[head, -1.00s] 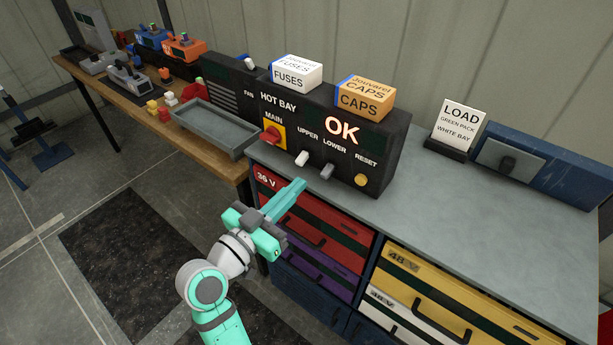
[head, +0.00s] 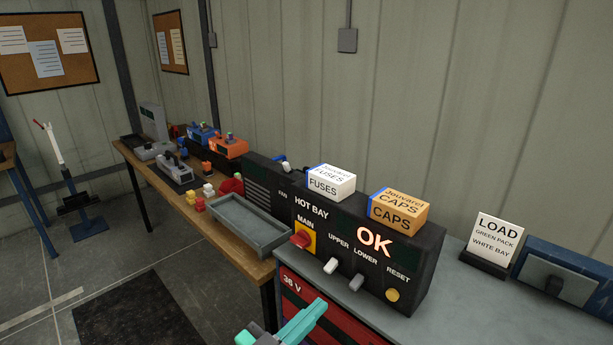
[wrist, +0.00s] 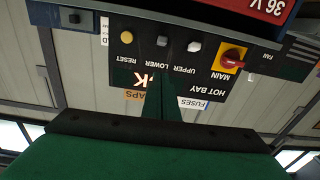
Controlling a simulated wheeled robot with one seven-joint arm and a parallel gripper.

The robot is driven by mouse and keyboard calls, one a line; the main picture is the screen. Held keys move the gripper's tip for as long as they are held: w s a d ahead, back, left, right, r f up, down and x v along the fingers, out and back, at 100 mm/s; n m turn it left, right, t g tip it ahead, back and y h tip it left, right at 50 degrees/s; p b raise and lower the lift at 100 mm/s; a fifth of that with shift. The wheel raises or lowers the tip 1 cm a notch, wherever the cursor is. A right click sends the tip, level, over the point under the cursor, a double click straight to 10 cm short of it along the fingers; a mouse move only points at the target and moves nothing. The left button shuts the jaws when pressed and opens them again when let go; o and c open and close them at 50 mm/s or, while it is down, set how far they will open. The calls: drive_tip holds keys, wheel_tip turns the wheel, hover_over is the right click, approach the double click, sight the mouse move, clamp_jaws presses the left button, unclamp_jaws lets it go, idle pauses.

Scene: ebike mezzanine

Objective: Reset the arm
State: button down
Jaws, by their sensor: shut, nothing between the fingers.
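My gripper (head: 307,318) shows at the bottom of the head view, teal and shut, with nothing held. It points toward the front of the black HOT BAY panel (head: 268,200) and is apart from it. In the wrist view the closed fingers (wrist: 165,100) point at the panel, which appears upside down. The panel has a red MAIN knob (head: 301,239) on a yellow plate, UPPER (head: 331,265) and LOWER (head: 356,282) switches, a yellow RESET button (head: 392,295) and a lit OK display (head: 374,241).
White FUSES (head: 331,183) and orange CAPS (head: 398,211) boxes stand on the panel. A grey tray (head: 250,243) sits left of it on the wooden bench. A LOAD sign (head: 493,242) stands right on the grey worktop (head: 455,315). Red 36 V drawers (head: 320,320) lie below.

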wheel_tip(320, 180, down, 13)
drive_tip(key=s+n+t+y, duration=0.2)
drive_tip(key=n+t+y, duration=0.1)
drive_tip(key=n+y, duration=0.4)
drive_tip(key=s+a+f+n+g+y, duration=0.15)
drive_tip(key=s+f+n+y, duration=0.35)
drive_tip(key=s+f, duration=0.65)
drive_tip(key=s+r+m, duration=0.2)
drive_tip(key=s+m, duration=0.2)
drive_tip(key=s, duration=1.5)
drive_tip(key=shift+s+a+y, duration=0.2)
drive_tip(key=shift+y, duration=0.1)
